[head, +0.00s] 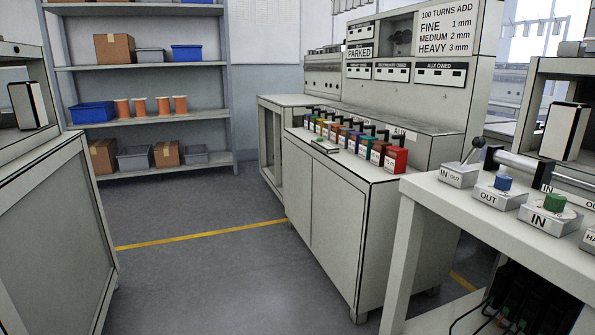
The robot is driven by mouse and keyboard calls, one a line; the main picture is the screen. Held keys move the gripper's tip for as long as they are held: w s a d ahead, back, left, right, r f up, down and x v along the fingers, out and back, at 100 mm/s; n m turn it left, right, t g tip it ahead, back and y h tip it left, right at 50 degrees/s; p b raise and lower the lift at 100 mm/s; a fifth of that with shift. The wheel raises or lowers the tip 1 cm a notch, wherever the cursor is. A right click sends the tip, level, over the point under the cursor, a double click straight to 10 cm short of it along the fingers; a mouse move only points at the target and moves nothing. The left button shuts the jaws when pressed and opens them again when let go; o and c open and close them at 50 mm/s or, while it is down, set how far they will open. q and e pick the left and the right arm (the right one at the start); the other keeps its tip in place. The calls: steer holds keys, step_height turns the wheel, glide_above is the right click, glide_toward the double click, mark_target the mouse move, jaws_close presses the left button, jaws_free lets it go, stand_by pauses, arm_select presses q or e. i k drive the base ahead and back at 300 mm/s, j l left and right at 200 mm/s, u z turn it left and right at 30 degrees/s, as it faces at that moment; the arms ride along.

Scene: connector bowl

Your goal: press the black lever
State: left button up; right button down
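A black lever (472,150) with a round dark knob stands on a small grey box (458,175) at the left end of the right-hand bench. The lever leans up and to the right. The box has IN and OUT labels on its front. Neither of my grippers is visible in the head view, so nothing of mine is seen touching the lever.
Beside it are a blue knob (503,183), a green knob (555,202) and a grey cylinder (520,165). Several coloured blocks with black tops line the middle cabinet (345,215). Shelves (150,66) stand behind. The floor (215,275) is clear.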

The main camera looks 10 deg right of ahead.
mark_target(478, 143)
steer(key=z, duration=1.8)
